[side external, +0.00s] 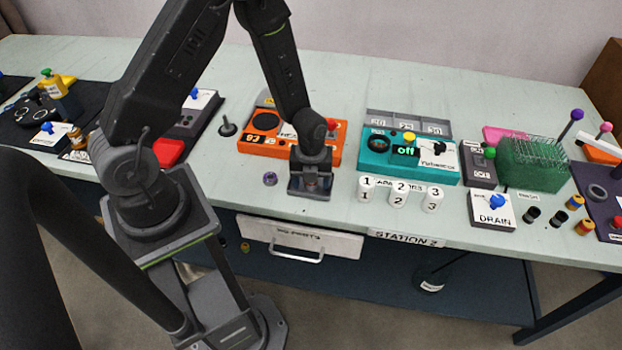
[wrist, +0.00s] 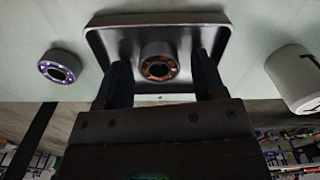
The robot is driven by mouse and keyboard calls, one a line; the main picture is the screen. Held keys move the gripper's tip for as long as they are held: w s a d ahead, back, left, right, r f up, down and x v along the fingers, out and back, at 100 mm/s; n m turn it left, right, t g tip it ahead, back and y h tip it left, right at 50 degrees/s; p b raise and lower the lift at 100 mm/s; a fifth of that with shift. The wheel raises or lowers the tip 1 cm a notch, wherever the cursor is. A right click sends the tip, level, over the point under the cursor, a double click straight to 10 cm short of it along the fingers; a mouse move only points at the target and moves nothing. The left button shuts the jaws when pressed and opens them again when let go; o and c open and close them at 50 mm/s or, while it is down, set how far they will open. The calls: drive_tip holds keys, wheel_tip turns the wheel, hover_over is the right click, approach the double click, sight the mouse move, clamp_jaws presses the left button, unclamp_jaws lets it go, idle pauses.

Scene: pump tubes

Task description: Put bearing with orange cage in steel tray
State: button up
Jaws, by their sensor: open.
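The bearing with the orange cage (wrist: 158,62) is in the steel tray (wrist: 155,18) in the wrist view, near the middle of the tray's floor. My gripper (wrist: 160,74) is open, with one dark finger on each side of this bearing. I see small gaps between the fingers and the bearing. In the side external view my gripper (side external: 312,165) is low over the tray (side external: 309,196) at the front of the table, and the bearing is hard to make out there.
A bearing with a purple cage (wrist: 59,67) lies on the table left of the tray, and also shows in the side view (side external: 270,178). White numbered cylinders (side external: 399,195) stand to the right. An orange box (side external: 262,146) and a teal box (side external: 412,168) stand behind.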

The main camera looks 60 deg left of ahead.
drive_tip(key=s+d+r+n+t, duration=0.15)
drive_tip(key=r+n, duration=0.35)
drive_tip(key=r, duration=0.7)
drive_tip(key=s+d+r+n+t, duration=0.15)
drive_tip(key=r+n, duration=0.35)
drive_tip(key=r, duration=0.7)
drive_tip(key=s+d+r+n+t, duration=0.1)
drive_tip(key=s+r+n+t, duration=0.1)
drive_tip(key=s+r+n, duration=0.7)
drive_tip(key=s+n, duration=0.1)
drive_tip(key=n, duration=0.5)
drive_tip(key=shift+s+t, duration=0.3)
drive_tip(key=shift+s, duration=0.05)
drive_tip(key=shift+w+r, duration=0.1)
drive_tip(key=shift+r, duration=0.05)
drive_tip(key=shift+c, duration=0.2)
